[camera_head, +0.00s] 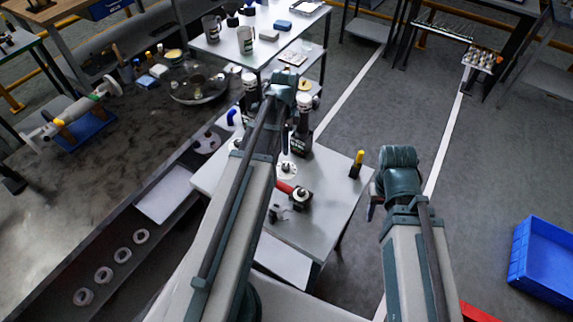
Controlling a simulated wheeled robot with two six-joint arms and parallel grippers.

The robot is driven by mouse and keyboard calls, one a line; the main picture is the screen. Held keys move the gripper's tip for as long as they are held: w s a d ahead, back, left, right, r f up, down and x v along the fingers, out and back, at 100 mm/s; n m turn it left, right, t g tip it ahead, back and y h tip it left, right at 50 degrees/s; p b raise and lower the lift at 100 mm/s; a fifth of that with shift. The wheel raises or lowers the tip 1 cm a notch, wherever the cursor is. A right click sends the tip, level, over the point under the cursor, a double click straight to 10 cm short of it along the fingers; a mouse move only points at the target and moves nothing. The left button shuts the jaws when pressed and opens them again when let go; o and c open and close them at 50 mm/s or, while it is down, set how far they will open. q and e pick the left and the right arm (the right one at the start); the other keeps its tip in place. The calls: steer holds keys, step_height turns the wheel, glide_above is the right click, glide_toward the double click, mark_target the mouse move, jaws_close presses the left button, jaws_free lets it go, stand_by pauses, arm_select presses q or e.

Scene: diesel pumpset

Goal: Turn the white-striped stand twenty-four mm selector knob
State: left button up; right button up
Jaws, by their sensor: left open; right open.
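A small grey-white table (325,225) stands in the middle of the head view. On it is a round white plate with a small dark knob (286,168). A dark block with a light round top (302,198) stands nearer, with a red part beside it. I cannot make out white stripes or tell which is the selector knob. My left gripper (285,142) is open and points down above the table's far part, near the white plate; its fingers are small and partly hidden. My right gripper (371,208) is open, off the table's right edge, apart from everything.
A black bottle (300,140) and a yellow-topped dark item (357,164) stand on the table. A workbench (70,190) with a pump part is at left. A white table (275,48) with mugs is behind. A blue crate (545,262) lies right.

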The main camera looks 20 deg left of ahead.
mark_target(285, 166)
arm_select(q)
step_height(285, 166, down, 13)
steer(key=b, duration=1.2)
steer(key=shift+r, duration=0.2)
jaws_close()
